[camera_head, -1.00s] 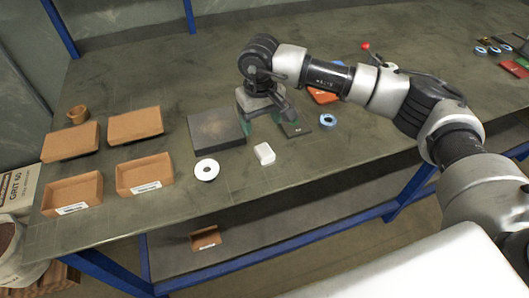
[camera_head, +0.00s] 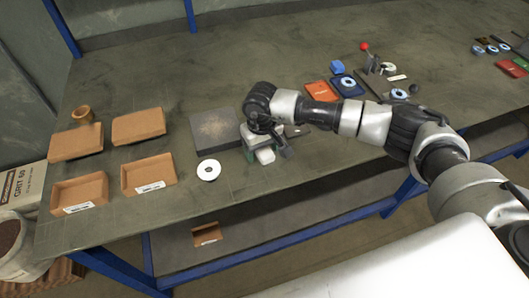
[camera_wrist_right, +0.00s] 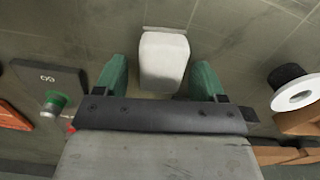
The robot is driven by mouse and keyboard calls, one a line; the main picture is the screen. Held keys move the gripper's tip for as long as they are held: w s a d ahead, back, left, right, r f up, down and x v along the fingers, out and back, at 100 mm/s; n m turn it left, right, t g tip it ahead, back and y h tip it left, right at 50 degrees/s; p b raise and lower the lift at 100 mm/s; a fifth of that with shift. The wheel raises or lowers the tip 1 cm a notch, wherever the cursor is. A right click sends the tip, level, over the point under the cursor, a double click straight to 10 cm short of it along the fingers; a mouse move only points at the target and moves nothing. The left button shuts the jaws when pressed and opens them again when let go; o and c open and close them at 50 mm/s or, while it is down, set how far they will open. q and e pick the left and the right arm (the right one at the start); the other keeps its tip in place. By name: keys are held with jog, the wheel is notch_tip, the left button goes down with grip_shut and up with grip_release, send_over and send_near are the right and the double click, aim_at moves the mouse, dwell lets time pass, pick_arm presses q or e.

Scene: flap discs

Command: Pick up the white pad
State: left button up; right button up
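The white pad (camera_head: 265,156) is a small white block with rounded corners, lying near the front edge of the table. It also shows in the right wrist view (camera_wrist_right: 163,58), between and slightly beyond the green fingers. My right gripper (camera_head: 262,148) is over the pad, and the gripper partly covers it in the head view. In the right wrist view my right gripper (camera_wrist_right: 160,78) is open, with a visible gap between each finger and the pad. My left gripper is not in view.
A dark grey plate (camera_head: 216,129) and a white disc with a dark hole (camera_head: 209,170) lie left of the gripper. Several brown trays (camera_head: 80,192) stand farther left. Red and orange pieces (camera_head: 317,92) and a blue ring (camera_head: 347,82) lie farther right.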

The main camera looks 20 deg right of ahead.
jog(key=c, duration=1)
jog(key=shift+r, duration=0.1)
jog(key=shift+r, duration=0.4)
jog(key=r+b, duration=0.1)
jog(key=d+r+b, duration=0.1)
jog(key=r, duration=0.1)
jog(key=shift+s+r, duration=0.15)
jog(key=shift+r, duration=0.15)
jog(key=s+d+r, duration=0.1)
jog(key=d+r, duration=0.1)
jog(key=d, duration=0.1)
jog(key=s+d+r+b, duration=0.1)
jog(key=s+d+r, duration=0.1)
jog(key=d, duration=0.1)
jog(key=s+d+r+b, duration=0.1)
jog(key=s+d+r, duration=0.1)
jog(key=d, duration=0.1)
jog(key=shift+s+d+r, duration=0.15)
jog(key=shift+r, duration=0.15)
